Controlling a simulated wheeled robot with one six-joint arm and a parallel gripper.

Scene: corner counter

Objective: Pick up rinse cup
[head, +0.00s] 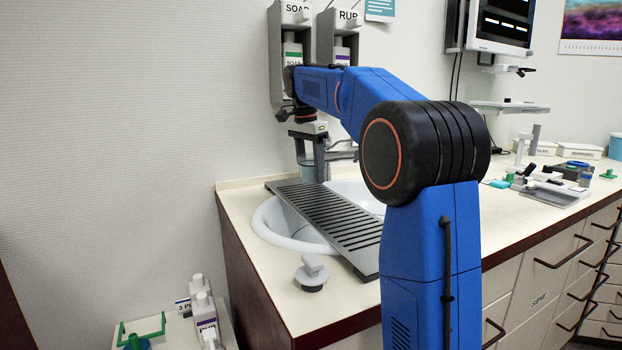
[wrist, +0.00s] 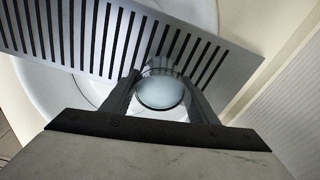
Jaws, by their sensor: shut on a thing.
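The rinse cup (wrist: 160,93) is a small round cup with a pale, bluish-white inside, seen from above in the wrist view. My gripper (wrist: 162,100) is shut on it, with one dark finger on each side. In the head view the gripper (head: 313,165) points down at the far end of the slatted grey rack (head: 330,222). A bluish part of the cup (head: 308,174) shows between the fingers there. I cannot tell whether the cup touches the rack or hangs just above it.
The rack lies across the white sink basin (head: 278,222). Soap (head: 292,50) and rub (head: 342,50) dispensers hang on the wall close behind my wrist. A grey stopper-like object (head: 311,272) sits on the counter's front left. Several small items (head: 560,180) stand at the right.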

